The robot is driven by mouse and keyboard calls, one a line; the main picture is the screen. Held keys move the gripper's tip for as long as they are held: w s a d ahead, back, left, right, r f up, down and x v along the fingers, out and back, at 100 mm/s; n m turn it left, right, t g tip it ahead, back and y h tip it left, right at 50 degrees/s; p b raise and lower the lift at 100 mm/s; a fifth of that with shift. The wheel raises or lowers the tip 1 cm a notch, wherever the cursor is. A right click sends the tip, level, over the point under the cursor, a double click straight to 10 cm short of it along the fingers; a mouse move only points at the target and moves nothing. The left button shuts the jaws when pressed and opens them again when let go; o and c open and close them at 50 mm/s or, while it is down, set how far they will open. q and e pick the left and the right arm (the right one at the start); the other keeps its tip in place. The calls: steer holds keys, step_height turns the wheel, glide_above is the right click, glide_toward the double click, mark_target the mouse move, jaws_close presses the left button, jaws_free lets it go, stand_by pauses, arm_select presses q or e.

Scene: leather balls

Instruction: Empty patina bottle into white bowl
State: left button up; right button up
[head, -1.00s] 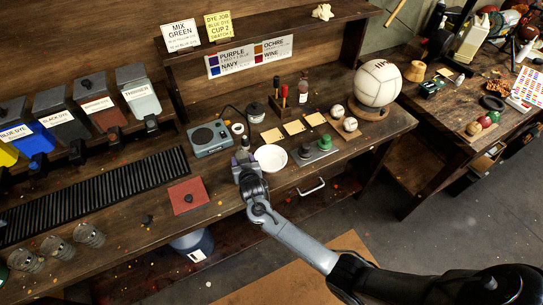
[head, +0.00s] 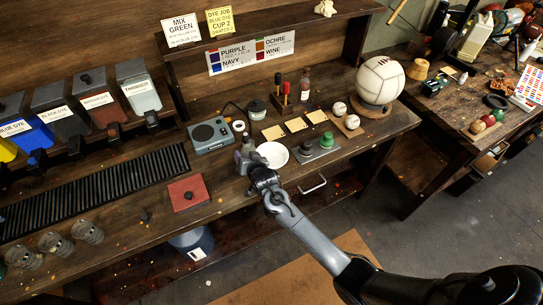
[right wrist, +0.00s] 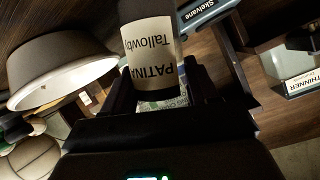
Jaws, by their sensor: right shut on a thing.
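The white bowl (head: 273,154) sits on the workbench just right of my right gripper (head: 250,160). In the right wrist view the bowl (right wrist: 62,72) is large at the left, with its pale rim toward the lower left. The patina bottle (right wrist: 152,45) is dark with a cream label reading "PATINA" and "Tallow". My right gripper (right wrist: 160,85) is shut on it, beside the bowl and apart from it in the wrist view. My left gripper is out of view.
A grey scale (head: 210,135) stands behind and left of the gripper. Green and dark knobs (head: 326,141) on a plate are right of the bowl. A red tile (head: 188,193) lies at the front left. Pale swatches (head: 296,124) and balls (head: 352,121) lie behind.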

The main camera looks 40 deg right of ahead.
steer(key=shift+d+f+m+y+b, duration=0.1)
steer(key=shift+d+m+y+b, duration=0.3)
steer(key=shift+b, duration=0.3)
steer(key=shift+s+r+m, duration=0.1)
steer(key=shift+r+m, duration=0.25)
steer(key=shift+m, duration=0.05)
steer(key=shift+d+r+m+t+y, duration=0.2)
steer(key=shift+r+m+t+y, duration=0.1)
steer(key=shift+r+y, duration=0.1)
steer(key=shift+f+b, duration=0.3)
steer(key=shift+b, duration=0.4)
steer(key=shift+a+f+m+y+b, duration=0.2)
steer(key=shift+m+y+b, duration=0.4)
steer(key=shift+b, duration=0.25)
steer(key=shift+f+m+b, duration=0.1)
steer(key=shift+m+b, duration=0.2)
steer(key=shift+b, duration=0.35)
steer(key=shift+a, duration=0.1)
steer(key=shift+y, duration=0.3)
